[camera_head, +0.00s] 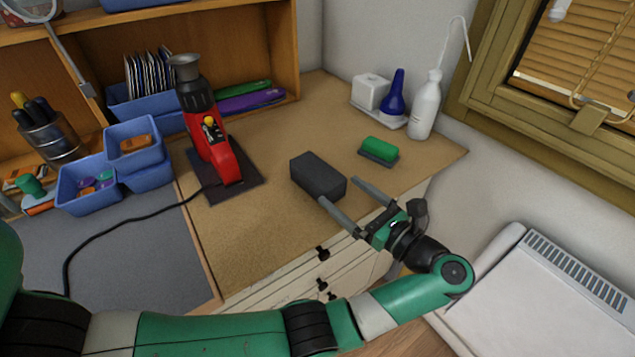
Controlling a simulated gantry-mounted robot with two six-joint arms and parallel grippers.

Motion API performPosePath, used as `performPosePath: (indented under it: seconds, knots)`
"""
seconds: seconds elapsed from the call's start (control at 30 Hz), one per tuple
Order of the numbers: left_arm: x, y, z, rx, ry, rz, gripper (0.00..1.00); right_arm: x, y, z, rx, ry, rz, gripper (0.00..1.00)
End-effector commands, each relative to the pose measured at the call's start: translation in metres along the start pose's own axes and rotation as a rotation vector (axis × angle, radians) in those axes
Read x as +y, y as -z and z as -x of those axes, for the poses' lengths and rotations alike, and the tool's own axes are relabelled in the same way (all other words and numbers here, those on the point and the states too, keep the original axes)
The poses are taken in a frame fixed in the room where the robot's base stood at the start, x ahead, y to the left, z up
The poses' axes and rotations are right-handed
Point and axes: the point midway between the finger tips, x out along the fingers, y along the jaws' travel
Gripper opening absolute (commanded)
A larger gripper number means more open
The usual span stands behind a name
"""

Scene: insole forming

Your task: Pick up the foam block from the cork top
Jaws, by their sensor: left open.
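A dark grey foam block (318,177) sits on the cork top (255,235), right of the red tool. My left gripper (341,197) reaches in from the lower right of the block, with its two fingers spread apart. One finger's tip is near the block's front right corner, and the other lies further right. Nothing shows between the fingers. I cannot tell whether the near finger touches the block. My right gripper is not in view.
A red and black tool (207,128) stands on a dark mat left of the block. A green-topped brush or sponge (379,149) lies behind the gripper. A white bottle (426,105) and blue bottle (394,95) stand at the back right. Blue bins (90,184) stand left.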

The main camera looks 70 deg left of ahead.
Motion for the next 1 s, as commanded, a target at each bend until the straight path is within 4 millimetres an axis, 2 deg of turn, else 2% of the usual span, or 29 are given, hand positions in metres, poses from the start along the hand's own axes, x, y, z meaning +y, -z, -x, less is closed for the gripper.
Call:
performPosePath:
  seconds: [0.1,0.2,0.47,0.73,1.0]
  knots:
    - [0.001,0.0,-0.024,-0.001,-0.003,0.001,1.0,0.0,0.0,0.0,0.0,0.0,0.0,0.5]
    - [0.0,0.0,-0.039,-0.002,-0.001,0.001,1.0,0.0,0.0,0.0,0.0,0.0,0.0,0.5]
    - [0.0,0.0,-0.052,-0.003,0.0,-0.001,1.0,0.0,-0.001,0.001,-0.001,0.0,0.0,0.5]
    - [0.0,0.001,-0.097,-0.003,-0.001,0.0,1.0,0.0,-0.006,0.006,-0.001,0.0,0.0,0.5]
    - [0.0,-0.001,-0.104,-0.003,0.002,-0.001,1.0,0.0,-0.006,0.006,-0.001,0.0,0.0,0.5]
